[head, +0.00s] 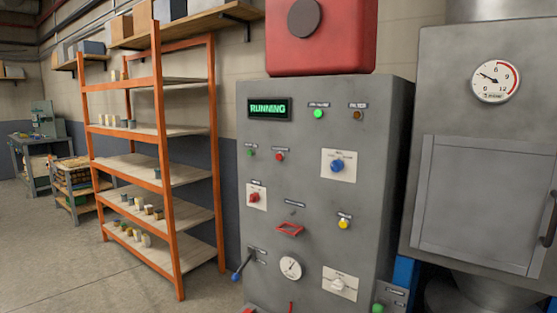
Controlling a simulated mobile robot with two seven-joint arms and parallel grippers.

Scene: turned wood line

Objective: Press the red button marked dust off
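A grey control cabinet (312,190) faces me in the middle of the head view. A small round red button (280,156) sits in its upper left part, with a small dark label above it that is too small to read. A green button (250,153) is just to its left, also with an unreadable label. A red control (254,198) on a white plate sits lower left. The display (268,108) at the top reads RUNNING in green. Neither of my grippers is in view, and nothing touches the buttons.
The panel also carries a lit green lamp (318,113), a blue knob (337,166), a yellow button (343,223), a red guard (290,229) and a protruding blue-handled lever (243,265). Orange shelving (165,150) stands left; a grey gauged unit (480,150) stands right.

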